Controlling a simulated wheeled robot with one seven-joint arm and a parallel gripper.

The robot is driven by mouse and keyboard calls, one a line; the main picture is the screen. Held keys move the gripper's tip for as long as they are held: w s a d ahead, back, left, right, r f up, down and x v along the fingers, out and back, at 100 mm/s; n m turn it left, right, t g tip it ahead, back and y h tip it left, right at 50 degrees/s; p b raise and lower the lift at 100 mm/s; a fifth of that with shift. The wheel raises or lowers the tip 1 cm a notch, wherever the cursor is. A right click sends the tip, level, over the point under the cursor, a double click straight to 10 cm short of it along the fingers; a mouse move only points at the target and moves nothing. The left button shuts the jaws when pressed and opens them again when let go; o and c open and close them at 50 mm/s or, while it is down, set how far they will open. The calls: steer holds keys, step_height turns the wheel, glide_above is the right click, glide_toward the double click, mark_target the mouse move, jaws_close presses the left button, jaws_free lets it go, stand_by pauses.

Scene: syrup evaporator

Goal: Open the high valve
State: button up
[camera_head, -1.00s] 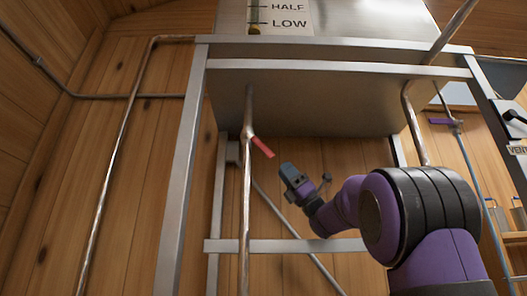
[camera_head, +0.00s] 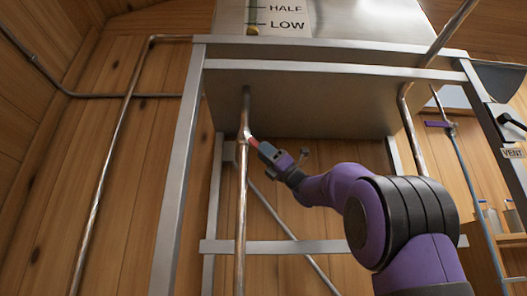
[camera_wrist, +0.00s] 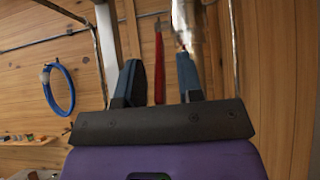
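The valve has a red handle (camera_head: 254,143) and sits on the copper pipe (camera_head: 241,200) under the metal tank. In the head view only a short part of the handle shows; the rest is hidden by my gripper (camera_head: 263,149). In the wrist view the red handle (camera_wrist: 159,68) appears between my gripper's two fingers (camera_wrist: 159,77), lengthwise with them. The fingers stand apart, with a gap visible on each side of the handle. I cannot tell how deep the handle lies between them.
The metal tank (camera_head: 310,95) hangs above on a steel frame (camera_head: 180,170). A crossbar (camera_head: 320,246) runs below my arm. A second valve with a purple handle (camera_head: 437,124) is at right, beside a VENT switch (camera_head: 512,120). A blue hose loop (camera_wrist: 60,90) hangs on the wall.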

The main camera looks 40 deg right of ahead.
steer(key=shift+w+a+r, duration=0.1)
steer(key=shift+a+r, duration=0.1)
steer(key=shift+r, duration=0.05)
steer(key=shift+c, duration=0.5)
jaws_close()
steer(key=shift+f, duration=0.1)
